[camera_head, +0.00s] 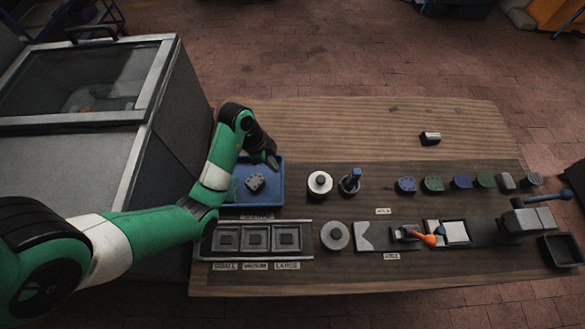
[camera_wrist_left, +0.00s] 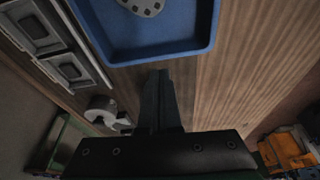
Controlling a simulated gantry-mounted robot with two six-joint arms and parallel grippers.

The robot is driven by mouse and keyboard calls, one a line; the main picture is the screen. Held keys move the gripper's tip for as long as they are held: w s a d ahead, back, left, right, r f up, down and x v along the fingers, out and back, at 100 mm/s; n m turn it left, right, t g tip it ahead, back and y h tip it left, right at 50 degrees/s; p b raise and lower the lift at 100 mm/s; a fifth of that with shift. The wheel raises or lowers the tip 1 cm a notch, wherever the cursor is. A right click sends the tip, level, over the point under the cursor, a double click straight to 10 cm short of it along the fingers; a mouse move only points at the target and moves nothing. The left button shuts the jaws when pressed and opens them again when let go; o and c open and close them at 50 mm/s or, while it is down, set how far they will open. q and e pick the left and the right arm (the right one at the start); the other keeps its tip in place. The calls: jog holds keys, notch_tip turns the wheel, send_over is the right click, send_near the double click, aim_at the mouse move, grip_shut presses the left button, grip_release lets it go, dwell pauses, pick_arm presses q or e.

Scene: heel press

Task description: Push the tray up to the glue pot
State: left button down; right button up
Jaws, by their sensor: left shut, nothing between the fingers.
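The blue tray (camera_head: 281,187) lies on the left part of the bench, with a grey dotted piece (camera_head: 255,182) inside it. The tray also shows at the top of the left wrist view (camera_wrist_left: 165,52). A dark pot with a blue handle standing in it (camera_head: 349,184), apparently the glue pot, stands to the right of the tray, with a white round item between them. My right gripper is not in view.
The white round item (camera_head: 320,184) stands between the tray and the pot. A row of marked sockets (camera_head: 256,238) lies in front of the tray. Several coloured heel pieces (camera_head: 433,184) line up at the right. The bench's back strip (camera_head: 340,130) is mostly clear.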

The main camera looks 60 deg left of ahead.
pick_arm(q)
jog(key=s+a+r, duration=0.1)
jog(key=s, duration=0.1)
jog(key=n+b, duration=0.1)
jog(key=b, duration=0.8)
send_near(280, 179)
jog(key=x, duration=0.5)
jog(key=shift+s+d, duration=0.1)
jog(key=shift+d+f, duration=0.1)
jog(key=shift+f, duration=0.4)
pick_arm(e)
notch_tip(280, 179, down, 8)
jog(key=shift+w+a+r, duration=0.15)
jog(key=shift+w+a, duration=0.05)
pick_arm(q)
jog(key=shift+r, duration=0.1)
